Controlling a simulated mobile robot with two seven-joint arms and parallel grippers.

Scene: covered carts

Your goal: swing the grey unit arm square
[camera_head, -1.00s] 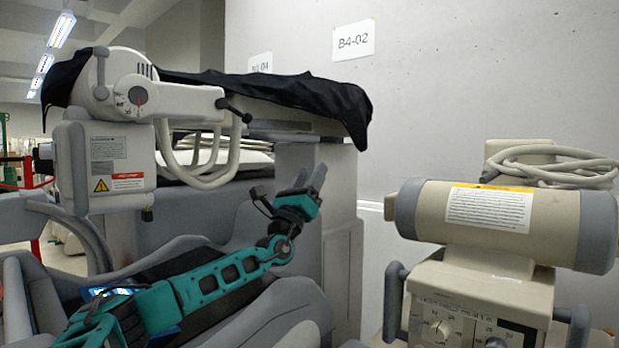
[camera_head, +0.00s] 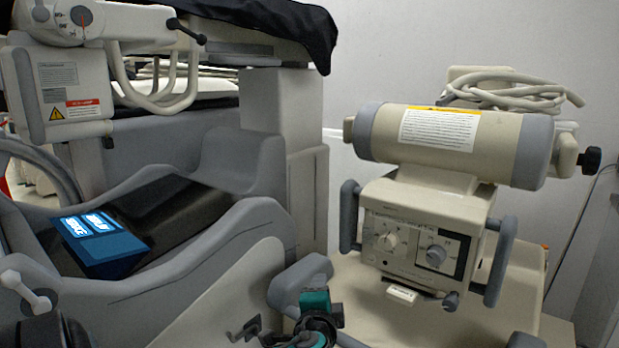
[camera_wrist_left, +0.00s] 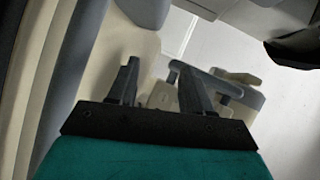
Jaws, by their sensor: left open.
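The grey unit (camera_head: 250,170) fills the left side of the head view. Its pale grey arm (camera_head: 130,25) runs across the top left, with a round dial with a red mark and a dark lever (camera_head: 187,31) at its right end. The arm's left part is cut off by the frame. My right gripper is not in view.
A beige unit (camera_head: 465,220) with a cylindrical head (camera_head: 480,145), dials and side handles stands at the right. A black cover (camera_head: 270,22) lies over the top of the grey unit. A lit blue screen (camera_head: 98,240) sits on the grey unit. A pale wall (camera_head: 430,50) is behind.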

